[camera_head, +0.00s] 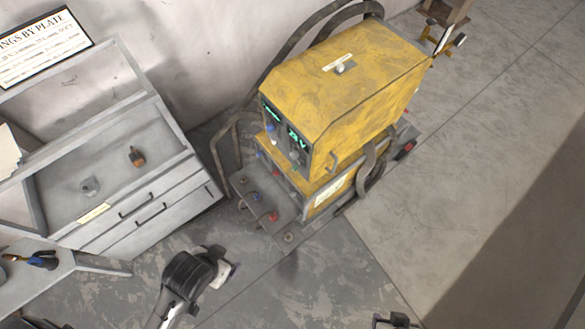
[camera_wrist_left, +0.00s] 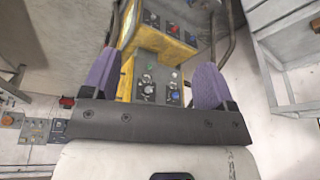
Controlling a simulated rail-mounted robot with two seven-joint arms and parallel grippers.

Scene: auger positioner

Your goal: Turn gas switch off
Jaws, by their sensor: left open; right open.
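The yellow machine (camera_head: 345,75) stands on a low cart, its front panel (camera_head: 284,135) facing lower left with green displays and several knobs. In the left wrist view, the machine's yellow casing (camera_wrist_left: 125,85) and panels with red, blue and grey knobs show between my fingers. I cannot tell which control is the gas switch. My left gripper (camera_head: 235,268) is below and left of the machine, apart from it; in its wrist view its purple fingers (camera_wrist_left: 158,65) are spread and empty. My right gripper (camera_head: 394,319) is open at the bottom edge, away from the machine, partly cut off.
A grey drawer cabinet (camera_head: 150,205) stands left of the machine, with a small orange-brown object (camera_head: 136,157) on top. A grey bench (camera_head: 60,268) is at lower left. Thick black hoses (camera_head: 300,35) loop behind the machine.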

